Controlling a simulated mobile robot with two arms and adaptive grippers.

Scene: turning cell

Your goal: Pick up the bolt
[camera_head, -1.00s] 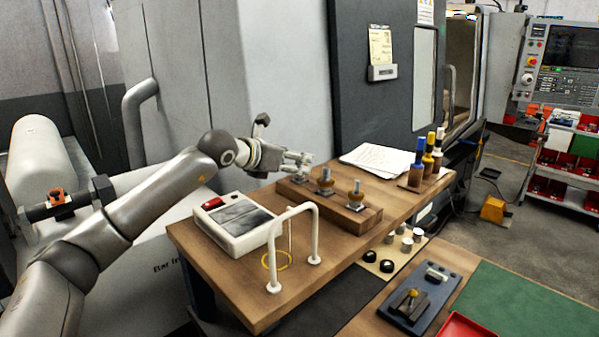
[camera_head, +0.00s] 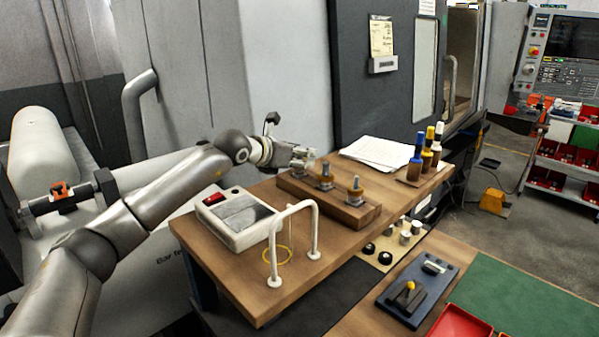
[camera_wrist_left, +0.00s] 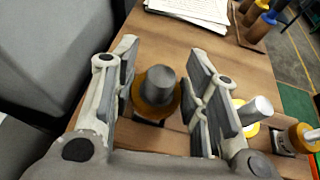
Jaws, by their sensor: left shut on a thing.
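My left gripper (camera_head: 301,157) is at the far left end of the wooden block (camera_head: 335,202). In the left wrist view its two fingers (camera_wrist_left: 168,88) stand on either side of a bolt (camera_wrist_left: 158,84) with a grey cylindrical top and an amber collar, and are shut on it. The bolt is upright; its lower part is hidden, so I cannot tell whether it is clear of the block. Two similar grey-topped pieces with amber collars, a middle one (camera_head: 325,172) and a right one (camera_head: 355,188), stand in the block. My right gripper is not in view.
A white device with a red switch (camera_head: 237,219) and a white arched rail (camera_head: 315,231) stand on the wooden table (camera_head: 223,268). Papers (camera_head: 381,153) and several colour-topped holders (camera_head: 416,158) are at the back. A machine wall is close behind my left arm.

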